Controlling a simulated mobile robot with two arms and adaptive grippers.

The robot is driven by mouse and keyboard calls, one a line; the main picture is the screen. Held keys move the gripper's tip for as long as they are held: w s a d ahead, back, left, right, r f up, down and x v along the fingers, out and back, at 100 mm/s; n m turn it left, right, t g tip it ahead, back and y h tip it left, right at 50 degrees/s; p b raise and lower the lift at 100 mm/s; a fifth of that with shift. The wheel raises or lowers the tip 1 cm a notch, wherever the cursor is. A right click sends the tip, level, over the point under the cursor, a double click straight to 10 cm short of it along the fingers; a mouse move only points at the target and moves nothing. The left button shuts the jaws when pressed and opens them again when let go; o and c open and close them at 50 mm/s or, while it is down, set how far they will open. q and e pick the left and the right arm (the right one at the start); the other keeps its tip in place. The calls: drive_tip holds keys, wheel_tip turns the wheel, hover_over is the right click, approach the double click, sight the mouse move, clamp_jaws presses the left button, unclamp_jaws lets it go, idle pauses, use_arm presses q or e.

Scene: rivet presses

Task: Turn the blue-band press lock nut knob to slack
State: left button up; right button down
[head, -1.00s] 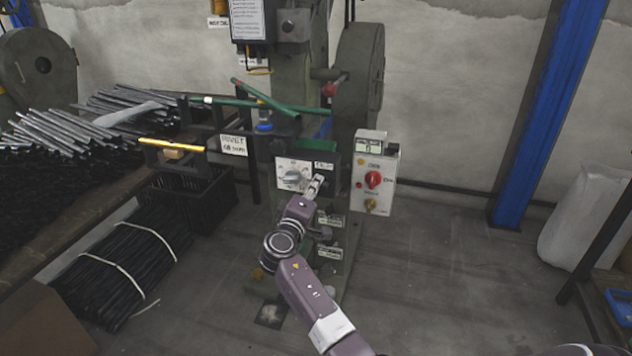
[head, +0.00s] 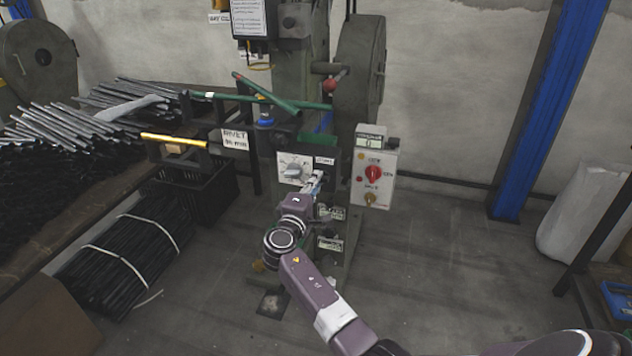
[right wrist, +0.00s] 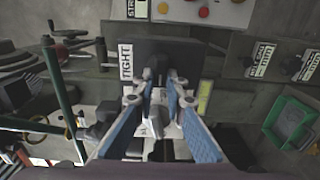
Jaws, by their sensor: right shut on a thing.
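The grey-green press stands in the middle of the head view, with a blue band (head: 265,122) on it. Its lock nut knob (head: 293,171) is a pale knob on a white dial plate below the band. My right gripper (head: 314,181) reaches up to the dial's lower right and is shut on the knob. In the right wrist view its two blue-padded fingers (right wrist: 161,88) stand on either side of the pale knob (right wrist: 155,122), by a label reading TIGHT (right wrist: 126,61). The fingers partly hide the knob, so its exact angle is unclear. My left gripper is not in view.
A control box (head: 374,172) with a red knob is close to the right of the dial. Green bars (head: 250,92) and a yellow bar (head: 172,140) lie above and left. A black crate (head: 195,190) and bundled rods stand left.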

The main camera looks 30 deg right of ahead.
drive_tip(key=shift+f, duration=0.1)
drive_tip(key=c, duration=2)
unclamp_jaws()
drive_tip(key=shift+a, duration=0.1)
drive_tip(key=shift+o, duration=0.2)
drive_tip(key=v, duration=1.2)
